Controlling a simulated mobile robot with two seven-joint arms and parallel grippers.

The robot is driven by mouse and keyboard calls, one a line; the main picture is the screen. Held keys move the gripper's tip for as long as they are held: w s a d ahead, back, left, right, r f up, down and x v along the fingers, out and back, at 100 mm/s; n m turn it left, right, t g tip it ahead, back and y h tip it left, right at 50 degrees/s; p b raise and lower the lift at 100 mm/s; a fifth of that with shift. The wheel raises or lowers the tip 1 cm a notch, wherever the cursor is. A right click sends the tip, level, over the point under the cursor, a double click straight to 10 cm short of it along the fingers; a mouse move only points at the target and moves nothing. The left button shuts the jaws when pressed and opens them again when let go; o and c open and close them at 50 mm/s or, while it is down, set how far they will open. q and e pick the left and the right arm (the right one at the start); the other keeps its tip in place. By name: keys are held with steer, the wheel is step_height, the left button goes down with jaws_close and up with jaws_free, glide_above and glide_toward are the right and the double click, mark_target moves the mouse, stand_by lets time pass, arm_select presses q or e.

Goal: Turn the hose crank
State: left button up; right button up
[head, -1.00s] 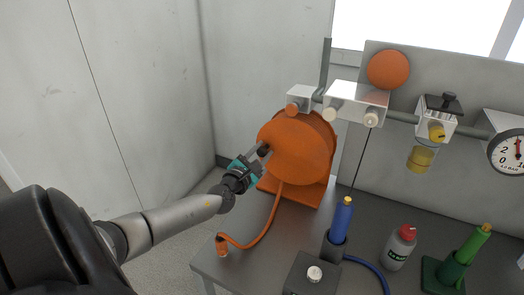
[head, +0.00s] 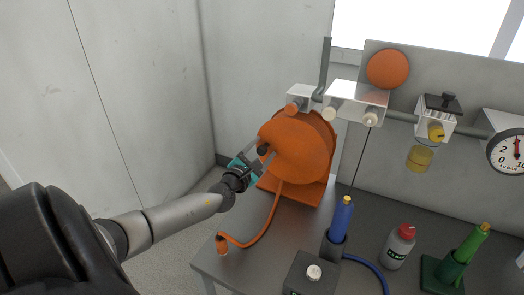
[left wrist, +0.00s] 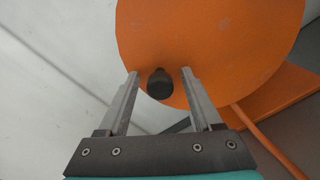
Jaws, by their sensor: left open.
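The orange hose reel (head: 300,148) stands on an orange base at the left end of the grey table, with an orange hose (head: 275,215) running from it. Its crank shows as a black knob (head: 263,150) on the reel's left face. The knob also shows in the left wrist view (left wrist: 160,84), in front of the orange disc (left wrist: 215,40). My left gripper (head: 257,154) is open, with its fingertips on either side of the knob. In the left wrist view (left wrist: 160,80) gaps show between the knob and both fingers. My right gripper is out of view.
A blue tool (head: 340,218) in a holder, a white bottle with a red cap (head: 399,246) and a green tool (head: 465,255) stand on the table (head: 240,258). Pipe valves (head: 355,103) and a gauge (head: 508,150) are above. Pale wall and open floor lie left of the reel.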

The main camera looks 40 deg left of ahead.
arm_select(q)
steer(key=shift+s, duration=0.15)
steer(key=p+v, duration=0.2)
steer(key=v, duration=1.3)
stand_by(0.4)
